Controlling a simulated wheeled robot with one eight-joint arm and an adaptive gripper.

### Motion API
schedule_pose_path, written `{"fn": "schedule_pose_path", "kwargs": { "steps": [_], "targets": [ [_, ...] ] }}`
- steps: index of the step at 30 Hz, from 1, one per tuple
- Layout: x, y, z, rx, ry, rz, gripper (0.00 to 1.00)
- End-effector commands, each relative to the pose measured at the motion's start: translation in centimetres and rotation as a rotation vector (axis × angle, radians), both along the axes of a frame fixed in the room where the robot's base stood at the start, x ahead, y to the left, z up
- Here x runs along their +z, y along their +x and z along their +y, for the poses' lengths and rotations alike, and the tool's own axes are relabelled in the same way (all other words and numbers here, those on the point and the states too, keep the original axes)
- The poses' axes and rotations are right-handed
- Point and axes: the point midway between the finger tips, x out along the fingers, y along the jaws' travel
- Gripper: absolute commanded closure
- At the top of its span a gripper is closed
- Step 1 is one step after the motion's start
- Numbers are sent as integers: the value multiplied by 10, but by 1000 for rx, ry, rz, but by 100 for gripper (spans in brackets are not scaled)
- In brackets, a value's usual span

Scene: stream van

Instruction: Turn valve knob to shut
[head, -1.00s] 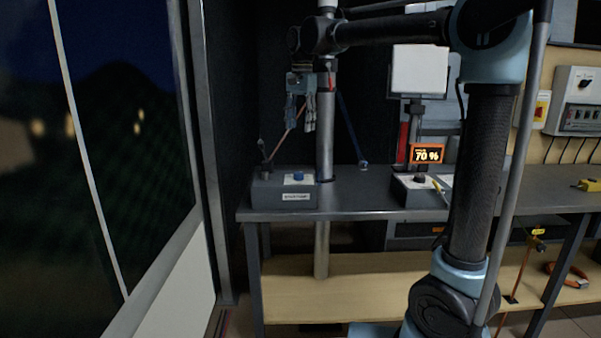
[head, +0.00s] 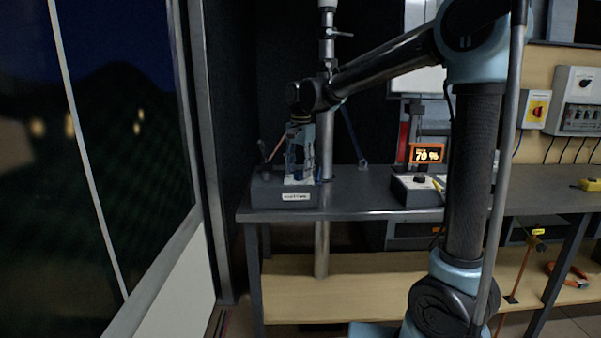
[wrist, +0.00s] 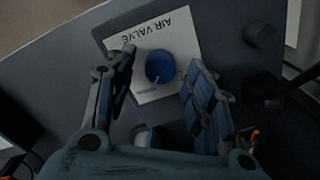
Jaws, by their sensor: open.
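The valve knob (wrist: 159,66) is a blue round cap on a white plate (wrist: 180,28) marked "AIR VALVE" in the wrist view. A thin pointer line on the plate runs from the knob toward the lower left. The knob sits on a dark box (head: 268,192) at the left end of the bench. My gripper (head: 299,172) points down over the box. In the wrist view my gripper (wrist: 160,82) is open, with one finger on each side of the knob and a gap at both sides. In the head view the fingers partly hide the knob.
A lever (head: 264,152) stands up at the box's left. A grey vertical pole (head: 325,130) rises close behind my gripper. The bench top (head: 365,195) between the boxes is clear.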

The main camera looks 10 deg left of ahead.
Motion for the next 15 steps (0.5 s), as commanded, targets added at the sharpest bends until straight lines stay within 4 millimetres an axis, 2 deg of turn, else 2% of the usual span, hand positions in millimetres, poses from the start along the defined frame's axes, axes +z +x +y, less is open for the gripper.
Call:
{"fn": "schedule_pose_path", "kwargs": {
  "steps": [5, 13, 14, 15],
  "targets": [
    [-10, 0, 0, 0, 0, 0, 51],
    [-11, 0, 0, 0, 0, 0, 51],
    [-11, 0, 0, 0, 0, 0, 53],
    [-11, 0, 0, 0, 0, 0, 62]
  ]
}}
